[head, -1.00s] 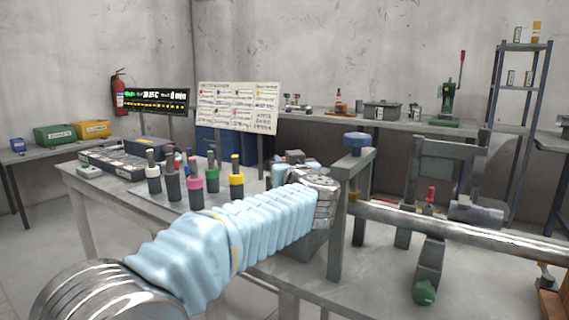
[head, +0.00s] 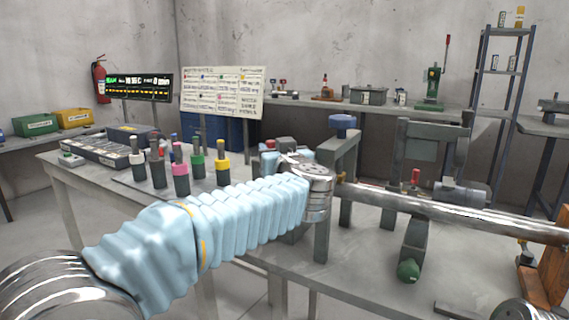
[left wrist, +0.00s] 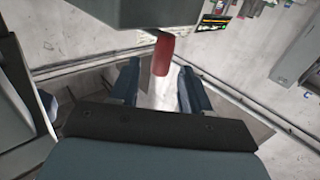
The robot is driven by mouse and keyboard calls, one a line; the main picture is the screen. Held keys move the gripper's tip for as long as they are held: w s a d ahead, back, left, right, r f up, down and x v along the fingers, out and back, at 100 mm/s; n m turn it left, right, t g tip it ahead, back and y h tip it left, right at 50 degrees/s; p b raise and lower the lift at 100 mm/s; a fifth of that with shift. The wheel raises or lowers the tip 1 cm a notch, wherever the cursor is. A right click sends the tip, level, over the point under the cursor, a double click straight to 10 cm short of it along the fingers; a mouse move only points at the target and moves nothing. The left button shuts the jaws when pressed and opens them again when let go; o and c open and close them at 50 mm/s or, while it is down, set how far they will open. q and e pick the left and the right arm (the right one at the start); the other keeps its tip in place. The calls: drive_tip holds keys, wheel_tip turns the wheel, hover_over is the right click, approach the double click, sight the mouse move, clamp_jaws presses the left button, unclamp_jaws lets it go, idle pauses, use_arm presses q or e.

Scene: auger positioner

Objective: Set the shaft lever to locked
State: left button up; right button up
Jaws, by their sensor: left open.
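In the left wrist view a red handle (left wrist: 162,56) hangs from a grey block (left wrist: 170,12), in line with the gap between the fingers of my left gripper (left wrist: 159,70). The gripper is open, with a finger on each side; I cannot tell contact. In the head view a small red part (head: 270,144) shows just beyond my left wrist, whose gripper is largely hidden. A steel shaft (head: 450,213) runs right from a grey frame (head: 340,160). A lever with a green knob (head: 408,270) hangs below it. Which handle is the shaft lever, and its setting, are unclear.
A blue knob (head: 343,121) tops the frame. A small red lever (head: 415,177) stands behind the shaft. Several colour-banded cylinders (head: 181,180) stand at the left of the bench (head: 350,275). A wooden block (head: 546,270) stands at the right. The bench front is partly clear.

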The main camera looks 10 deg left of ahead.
use_arm(q)
drive_tip(key=v, duration=1)
drive_tip(key=shift+b, duration=0.4)
